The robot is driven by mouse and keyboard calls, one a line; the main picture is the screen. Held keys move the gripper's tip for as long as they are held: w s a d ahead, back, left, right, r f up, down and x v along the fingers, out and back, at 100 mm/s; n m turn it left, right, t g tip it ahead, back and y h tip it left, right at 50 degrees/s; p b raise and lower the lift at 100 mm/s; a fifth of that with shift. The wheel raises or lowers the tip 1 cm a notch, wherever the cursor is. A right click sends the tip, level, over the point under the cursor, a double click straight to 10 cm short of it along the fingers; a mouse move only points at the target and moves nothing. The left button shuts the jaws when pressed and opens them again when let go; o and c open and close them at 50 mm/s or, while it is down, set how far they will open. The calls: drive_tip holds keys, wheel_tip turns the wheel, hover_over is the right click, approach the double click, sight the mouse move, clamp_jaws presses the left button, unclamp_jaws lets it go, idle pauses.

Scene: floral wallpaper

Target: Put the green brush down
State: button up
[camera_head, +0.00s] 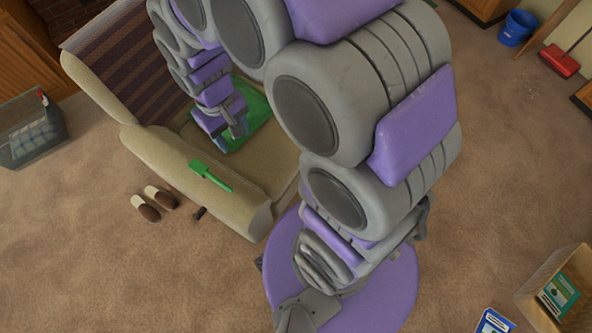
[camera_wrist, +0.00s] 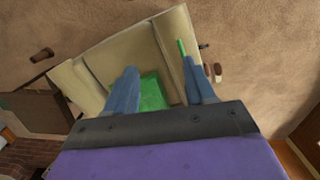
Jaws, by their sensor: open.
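The green brush (camera_head: 210,176) lies on the near armrest of the beige armchair (camera_head: 150,150). In the wrist view its thin green handle (camera_wrist: 182,48) shows just beyond the right finger, which hides the rest of it. My gripper (camera_head: 234,133) hangs over the armchair's seat, apart from the brush. In the wrist view my gripper (camera_wrist: 158,68) has its two fingers wide apart with nothing held between them. A flat green thing (camera_head: 258,112) lies on the seat below; it shows between the fingers in the wrist view (camera_wrist: 154,92).
Slippers (camera_head: 146,206) and a small dark object (camera_head: 199,213) lie on the carpet beside the armchair. A grey basket (camera_head: 32,130) stands at left. A box of books (camera_head: 530,292) stands at lower right.

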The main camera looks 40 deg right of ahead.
drive_tip(key=s+d+r+m, duration=0.1)
drive_tip(key=s+d+r, duration=0.1)
drive_tip(key=s, duration=0.7)
drive_tip(key=s+d+r+m, duration=0.1)
drive_tip(key=s+r, duration=0.4)
drive_tip(key=s, duration=0.5)
drive_tip(key=shift+d+r+g, duration=0.2)
drive_tip(key=shift+d+g, duration=0.2)
drive_tip(key=shift+d, duration=0.15)
drive_tip(key=shift+o, duration=0.4)
